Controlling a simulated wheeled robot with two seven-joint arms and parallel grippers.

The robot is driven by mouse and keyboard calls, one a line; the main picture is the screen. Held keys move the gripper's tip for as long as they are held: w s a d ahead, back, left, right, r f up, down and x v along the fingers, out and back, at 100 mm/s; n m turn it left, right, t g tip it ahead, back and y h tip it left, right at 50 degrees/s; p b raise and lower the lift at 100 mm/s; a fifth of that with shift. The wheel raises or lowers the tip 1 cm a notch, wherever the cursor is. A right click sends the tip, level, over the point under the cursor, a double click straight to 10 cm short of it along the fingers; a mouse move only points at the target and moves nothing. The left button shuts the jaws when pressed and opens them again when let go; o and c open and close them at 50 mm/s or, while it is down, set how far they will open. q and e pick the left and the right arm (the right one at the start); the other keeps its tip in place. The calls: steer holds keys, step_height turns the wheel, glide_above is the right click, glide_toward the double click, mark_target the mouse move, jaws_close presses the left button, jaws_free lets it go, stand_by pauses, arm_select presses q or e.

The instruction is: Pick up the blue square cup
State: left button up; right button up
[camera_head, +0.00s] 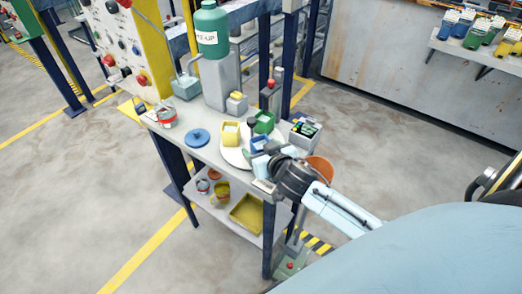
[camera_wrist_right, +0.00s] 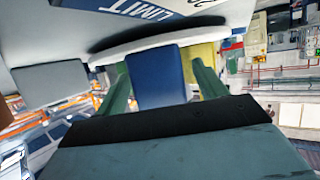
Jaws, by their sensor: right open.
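The blue square cup (camera_head: 260,144) stands on a round white plate (camera_head: 230,156) on the table, partly hidden by my right gripper (camera_head: 262,168). The right gripper reaches in from the front right, close to the cup. In the right wrist view the cup's blue side (camera_wrist_right: 160,78) lies between the two greenish fingers of the right gripper (camera_wrist_right: 162,80). The fingers are open, one on either side of the cup, with narrow gaps in the picture. My left gripper does not show.
A yellow square cup (camera_head: 230,134) and a green one (camera_head: 264,122) stand near the blue cup. A grey box (camera_head: 304,132) is at the table's right end. A blue lid (camera_head: 197,137) and a can (camera_head: 166,116) are at left.

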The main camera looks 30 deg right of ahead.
steer(key=shift+w+f, duration=0.1)
steer(key=shift+w, duration=0.1)
steer(key=c, duration=1.1)
